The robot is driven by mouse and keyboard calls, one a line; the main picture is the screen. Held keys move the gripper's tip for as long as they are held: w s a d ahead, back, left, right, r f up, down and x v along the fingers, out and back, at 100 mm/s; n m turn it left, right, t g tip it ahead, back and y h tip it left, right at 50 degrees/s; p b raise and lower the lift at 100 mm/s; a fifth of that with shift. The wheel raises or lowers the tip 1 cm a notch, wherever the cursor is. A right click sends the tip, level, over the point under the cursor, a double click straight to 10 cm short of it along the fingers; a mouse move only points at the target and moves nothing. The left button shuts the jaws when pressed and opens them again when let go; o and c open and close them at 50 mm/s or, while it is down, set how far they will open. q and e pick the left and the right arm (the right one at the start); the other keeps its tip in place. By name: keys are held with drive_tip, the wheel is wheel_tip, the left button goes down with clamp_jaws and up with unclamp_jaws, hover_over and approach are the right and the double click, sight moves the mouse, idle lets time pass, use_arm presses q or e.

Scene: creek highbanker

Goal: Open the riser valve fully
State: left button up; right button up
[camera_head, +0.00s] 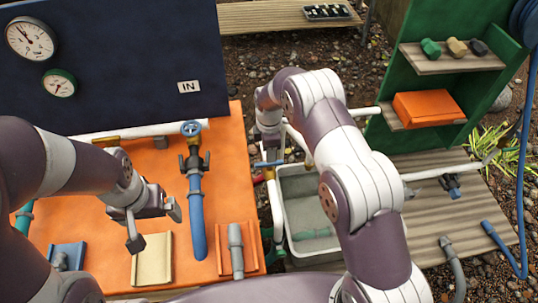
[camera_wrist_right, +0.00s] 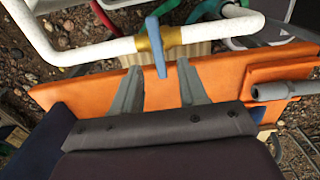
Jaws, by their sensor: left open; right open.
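A valve with a brass body (camera_wrist_right: 155,40) and a blue lever (camera_wrist_right: 157,48) sits on the white pipe in the right wrist view. The blue lever also shows in the head view (camera_head: 268,164), just below my right gripper. My right gripper (camera_wrist_right: 163,85) is open, with the lever's end ahead of and between its fingertips, apparently not gripped. No label shows which is the riser valve. My left gripper (camera_head: 155,224) is open and empty over the table.
The orange table (camera_head: 228,150) holds a cream tray (camera_head: 152,260) and a grey pipe fitting (camera_head: 236,250). A grey tub (camera_head: 305,205) stands right of the table, partly behind my right arm. A dark panel with gauges (camera_head: 30,38) rises at the back left.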

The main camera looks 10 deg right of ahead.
drive_tip(key=f, duration=0.5)
drive_tip(key=shift+w, duration=0.3)
drive_tip(key=shift+s+f, duration=0.2)
drive_tip(key=shift+f, duration=0.1)
use_arm(q)
drive_tip(key=shift+w+r, duration=0.15)
drive_tip(key=shift+r, duration=0.2)
drive_tip(key=shift+w, duration=0.1)
use_arm(e)
drive_tip(key=shift+w, duration=0.1)
clamp_jaws()
